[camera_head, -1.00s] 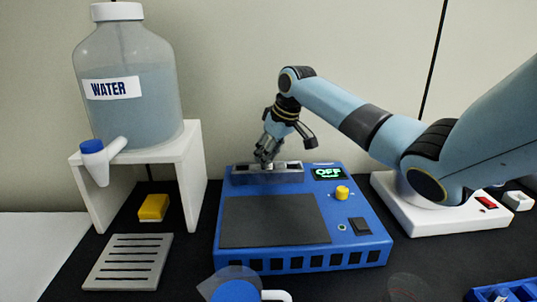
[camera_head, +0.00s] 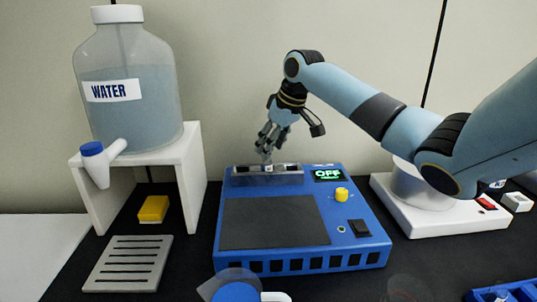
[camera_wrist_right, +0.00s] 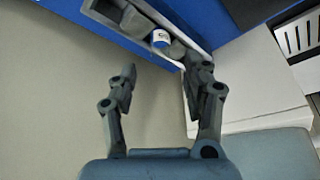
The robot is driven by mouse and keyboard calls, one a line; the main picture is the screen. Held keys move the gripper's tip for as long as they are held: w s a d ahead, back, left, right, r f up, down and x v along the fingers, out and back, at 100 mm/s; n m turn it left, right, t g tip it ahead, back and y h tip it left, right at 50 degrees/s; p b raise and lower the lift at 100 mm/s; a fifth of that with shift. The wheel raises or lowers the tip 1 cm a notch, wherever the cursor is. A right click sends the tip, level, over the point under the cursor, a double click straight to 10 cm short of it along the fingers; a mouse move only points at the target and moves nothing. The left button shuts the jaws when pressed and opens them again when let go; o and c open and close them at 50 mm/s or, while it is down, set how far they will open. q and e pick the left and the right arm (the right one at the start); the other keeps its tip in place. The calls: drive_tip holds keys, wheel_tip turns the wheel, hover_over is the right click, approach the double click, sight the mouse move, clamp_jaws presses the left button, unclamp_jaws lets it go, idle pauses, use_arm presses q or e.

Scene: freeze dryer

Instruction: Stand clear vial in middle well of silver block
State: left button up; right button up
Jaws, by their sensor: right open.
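The silver block (camera_head: 292,178) sits along the back of the blue device. The small vial (camera_wrist_right: 160,38) shows in the right wrist view as a round whitish top with a blue edge, standing in the block's middle well. Its lower part is hidden inside the block (camera_wrist_right: 203,48). In the head view only a small pale spot of it shows in the middle of the block. My right gripper (camera_head: 265,154) is open and empty just above the vial, and its fingers (camera_wrist_right: 162,74) are apart and clear of it. My left gripper is not in view.
The blue device (camera_head: 335,248) has a dark plate, a yellow knob (camera_head: 341,194) and a display reading OFF. A water bottle (camera_head: 130,95) on a white stand is at left, with a yellow block (camera_head: 153,209) and a slotted grey tray (camera_head: 128,264).

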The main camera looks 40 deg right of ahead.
drive_tip(key=v, duration=0.8)
idle(0.4)
